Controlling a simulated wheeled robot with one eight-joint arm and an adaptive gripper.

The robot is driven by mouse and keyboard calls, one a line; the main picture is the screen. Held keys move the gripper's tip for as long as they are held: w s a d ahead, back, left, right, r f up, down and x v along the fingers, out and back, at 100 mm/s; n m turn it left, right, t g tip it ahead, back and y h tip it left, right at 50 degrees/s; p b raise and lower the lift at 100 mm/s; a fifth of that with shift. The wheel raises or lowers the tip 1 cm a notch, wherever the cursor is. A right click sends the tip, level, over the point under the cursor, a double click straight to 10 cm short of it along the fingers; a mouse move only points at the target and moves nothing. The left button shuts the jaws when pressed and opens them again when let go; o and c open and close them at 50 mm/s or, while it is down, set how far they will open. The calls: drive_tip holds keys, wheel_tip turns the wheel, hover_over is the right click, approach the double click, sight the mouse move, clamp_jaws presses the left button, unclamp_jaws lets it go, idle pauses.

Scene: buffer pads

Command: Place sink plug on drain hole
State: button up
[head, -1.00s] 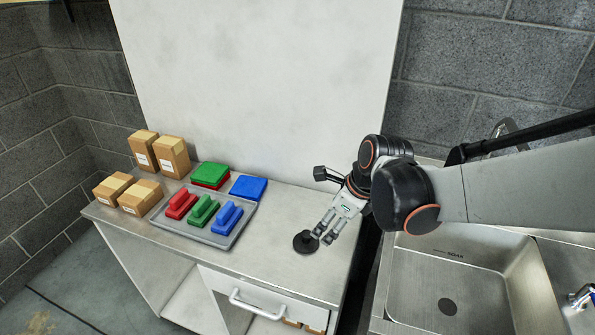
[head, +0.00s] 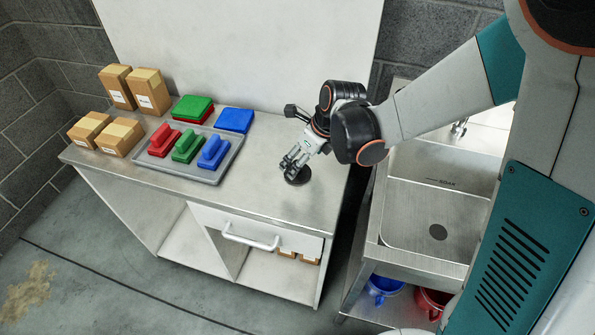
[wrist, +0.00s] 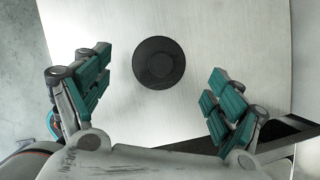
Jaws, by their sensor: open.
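The sink plug is a round black disc (head: 299,177) lying on the metal counter near its right end. In the wrist view the plug (wrist: 159,62) lies ahead of and between the two open fingers, with clear space on each side. My gripper (head: 291,164) is open and empty, above and just left of the plug in the head view, covering part of it. In the wrist view my gripper (wrist: 157,92) shows teal finger pads. The drain hole (head: 438,232) is a dark round spot in the floor of the steel sink (head: 410,213), right of the counter.
A grey tray (head: 205,175) holds red, green and blue handled blocks. Coloured pads (head: 234,120) and cardboard boxes (head: 150,92) stand behind and left. A gap separates the counter (head: 250,200) from the sink unit. Blue and red buckets (head: 383,288) sit below the sink.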

drive_tip(key=b+x, duration=0.2)
drive_tip(key=x, duration=0.3)
drive_tip(key=shift+r, duration=0.1)
drive_tip(key=shift+d, duration=0.1)
drive_tip(key=c, duration=1.4)
drive_tip(key=shift+s, duration=0.1)
drive_tip(key=shift+c, duration=0.4)
